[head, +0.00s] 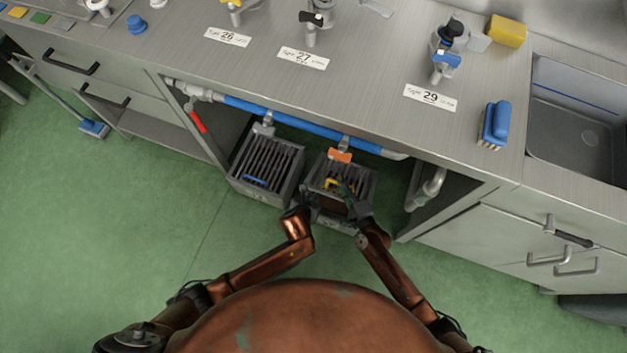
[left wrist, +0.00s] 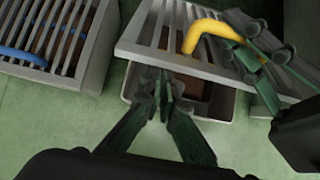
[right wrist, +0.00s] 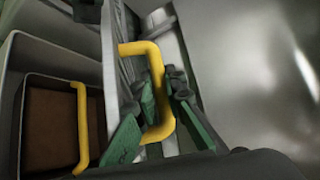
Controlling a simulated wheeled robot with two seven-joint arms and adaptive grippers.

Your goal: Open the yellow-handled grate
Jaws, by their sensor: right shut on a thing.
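The grate (left wrist: 168,38) is a grey slatted lid with a yellow handle (right wrist: 165,95), on the right-hand grey box (head: 354,208) under the counter. My right gripper (right wrist: 161,90) is shut on the yellow handle. The grate is tilted, its front edge raised off the box. Through the gap a brown inside shows in the right wrist view (right wrist: 52,135), with a second yellow handle (right wrist: 82,125) beside it. My left gripper (left wrist: 164,92) is shut and empty, just in front of the box's front edge. Whether it touches the box I cannot tell.
A second grated box with a blue handle (head: 256,181) stands close on the left. A blue pipe (head: 290,121) and an orange-tagged valve (head: 340,156) run above the boxes. A cabinet (head: 505,240) is on the right. The green floor in front is clear.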

